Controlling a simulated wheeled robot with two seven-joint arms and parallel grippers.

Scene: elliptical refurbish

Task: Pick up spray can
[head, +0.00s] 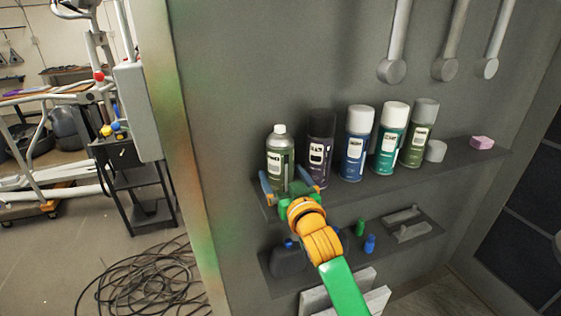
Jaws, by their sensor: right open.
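Several cans stand upright in a row on the upper shelf (459,158). My left gripper is out of view.
A grey cap or small jar (435,151) and a pink block (481,142) sit farther right on the upper shelf. A lower shelf holds a dark jug (288,259) and small blue and green bottles. Metal tools hang above. Coiled cable (150,284) lies on the floor at left.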

